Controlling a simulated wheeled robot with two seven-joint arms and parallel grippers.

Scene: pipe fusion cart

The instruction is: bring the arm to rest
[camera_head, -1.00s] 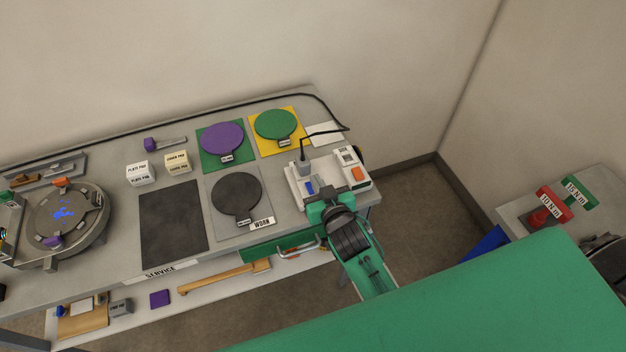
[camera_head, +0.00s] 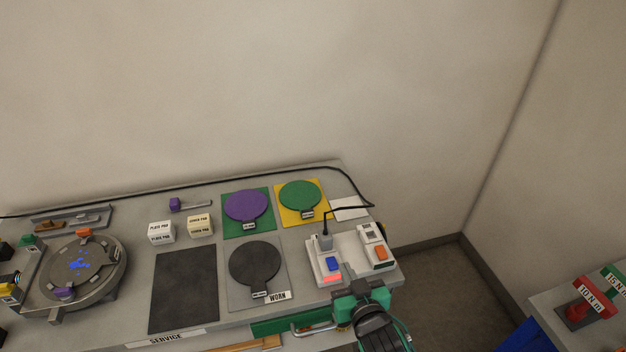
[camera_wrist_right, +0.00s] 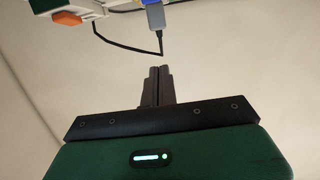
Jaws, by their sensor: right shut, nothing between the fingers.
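My right gripper (camera_head: 352,298) is at the front right of the bench in the head view, just in front of the white power unit. Its green body and black wrist show there; its fingertips are hard to make out. In the right wrist view its two dark fingers (camera_wrist_right: 158,86) are together with nothing between them. The power unit (camera_head: 350,252) has a blue switch, an orange switch and a grey plug, and a red patch shows near the gripper. I cannot tell whether the gripper touches the unit. My left gripper is not in view.
The bench (camera_head: 215,262) holds a black mat (camera_head: 184,290), a grey WORN pad (camera_head: 255,265), purple (camera_head: 247,205) and green (camera_head: 300,196) discs, and a round fixture (camera_head: 75,268) at left. A cable runs along the back. A side table (camera_head: 560,300) stands at right.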

